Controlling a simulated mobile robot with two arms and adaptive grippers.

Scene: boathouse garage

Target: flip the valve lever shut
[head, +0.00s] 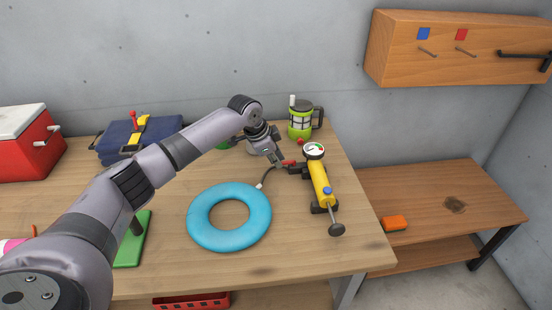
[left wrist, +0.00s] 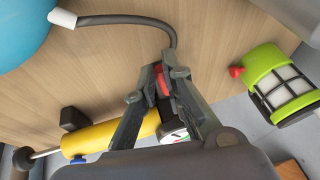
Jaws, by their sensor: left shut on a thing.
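A yellow hand pump (head: 320,183) with a round gauge (head: 313,151) lies on the wooden workbench. Its red valve lever (head: 289,162) is at the gauge end, on the left side. A dark hose (head: 267,177) with a pale tip runs from there toward a blue ring (head: 200,222). My left gripper (head: 280,163) reaches in from the left at the lever. In the left wrist view, my left gripper (left wrist: 164,72) is shut on the red lever (left wrist: 161,84), which shows between its fingers. The fingers partly hide the pump (left wrist: 100,135) and gauge. My right gripper is out of view.
A green lantern (head: 300,124) stands behind the pump. A blue bag (head: 110,142), a red cooler (head: 22,145) and a green stand (head: 131,252) are at left. A wooden wall rack (head: 470,65) and a lower table (head: 440,190) with an orange object (head: 394,222) are at right.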

